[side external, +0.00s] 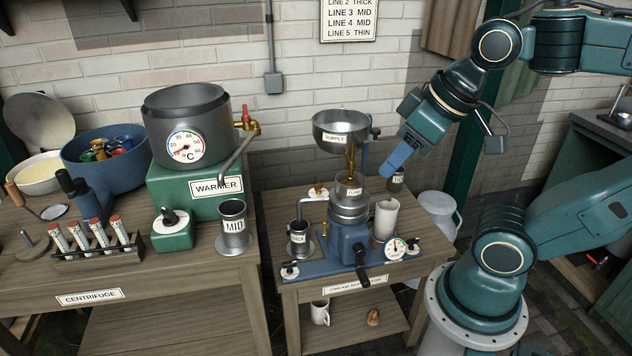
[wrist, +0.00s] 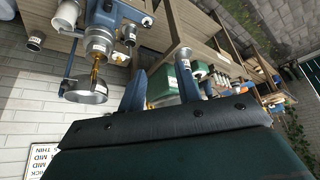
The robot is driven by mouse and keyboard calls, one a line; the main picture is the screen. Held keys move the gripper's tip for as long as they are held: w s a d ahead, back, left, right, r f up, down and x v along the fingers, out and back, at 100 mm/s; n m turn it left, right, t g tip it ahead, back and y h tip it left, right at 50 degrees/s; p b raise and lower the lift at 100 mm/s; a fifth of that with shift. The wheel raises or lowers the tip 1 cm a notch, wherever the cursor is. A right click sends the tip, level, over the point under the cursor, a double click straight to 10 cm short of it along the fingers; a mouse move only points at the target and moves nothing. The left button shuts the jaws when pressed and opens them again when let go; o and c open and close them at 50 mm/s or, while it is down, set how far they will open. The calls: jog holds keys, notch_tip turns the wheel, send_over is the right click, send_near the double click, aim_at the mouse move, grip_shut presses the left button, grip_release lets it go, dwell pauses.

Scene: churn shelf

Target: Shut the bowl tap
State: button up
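The metal supply bowl (side external: 340,133) stands above the blue separator (side external: 348,240) on the right-hand bench; it also shows in the wrist view (wrist: 86,98). A golden column (side external: 350,160) runs from under the bowl down to the clear float cup (side external: 348,188); I cannot tell how much is brass tap and how much is flowing liquid. A dark fitting (side external: 375,133) sits at the bowl's right side. My gripper (side external: 393,168) is to the right of the bowl and column, apart from both, pointing down-left. In the wrist view its blue fingers (wrist: 160,85) are spread and empty.
The green warmer (side external: 183,195) with its pot and red-handled brass tap (side external: 247,122) stands on the left bench. Brick wall is behind.

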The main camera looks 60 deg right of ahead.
notch_tip(320, 180, up, 3)
jog(key=m+g, duration=0.6)
jog(key=m, duration=0.3)
send_over(356, 135)
jog(key=shift+r, duration=0.2)
jog(key=shift+f, duration=0.15)
notch_tip(356, 135, down, 14)
jog(key=shift+r, duration=0.2)
grip_shut()
